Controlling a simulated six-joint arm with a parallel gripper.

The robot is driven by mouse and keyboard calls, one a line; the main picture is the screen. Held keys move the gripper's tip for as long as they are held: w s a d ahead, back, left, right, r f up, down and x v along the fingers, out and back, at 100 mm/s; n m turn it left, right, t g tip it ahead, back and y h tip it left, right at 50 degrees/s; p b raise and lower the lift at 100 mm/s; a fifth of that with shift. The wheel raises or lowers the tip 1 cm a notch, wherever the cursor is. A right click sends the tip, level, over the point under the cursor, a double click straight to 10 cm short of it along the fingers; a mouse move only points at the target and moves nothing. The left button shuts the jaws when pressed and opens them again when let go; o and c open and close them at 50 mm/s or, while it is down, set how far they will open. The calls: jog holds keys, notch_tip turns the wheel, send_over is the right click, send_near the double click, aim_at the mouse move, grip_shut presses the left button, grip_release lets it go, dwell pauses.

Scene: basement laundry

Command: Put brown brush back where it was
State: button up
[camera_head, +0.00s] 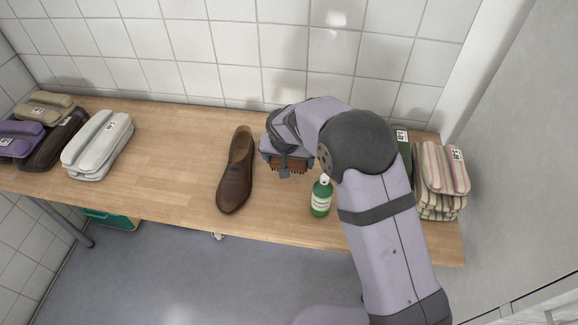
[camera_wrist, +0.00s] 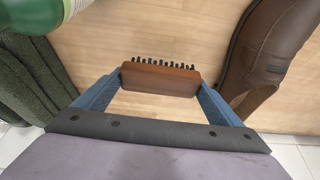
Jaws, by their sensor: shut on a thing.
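The brown brush (camera_wrist: 160,78), a wooden block with dark bristles, is between the two blue fingers of my gripper (camera_wrist: 158,92) in the wrist view. The gripper is shut on it, gripping it at its two ends. In the head view the brush (camera_head: 289,168) shows partly below my gripper (camera_head: 285,160), with my arm covering much of it. It is over the wooden bench, between a brown shoe and a green bottle. I cannot tell whether the brush touches the bench top.
A brown shoe (camera_head: 236,172) stands left of the brush, and a green bottle (camera_head: 321,196) stands close on the right. Folded striped cloths (camera_head: 441,185) lie at the right end of the bench (camera_head: 172,160). Several bundles, one white (camera_head: 98,145), lie at the left. Bare bench lies between these and the shoe.

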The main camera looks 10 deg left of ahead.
jog(key=shift+f, duration=1.6)
jog(key=shift+f, duration=0.2)
jog(key=o, duration=0.7)
jog(key=shift+r, duration=0.1)
jog(key=shift+r, duration=0.15)
jog(key=b+v, duration=0.1)
jog(key=v, duration=1.1)
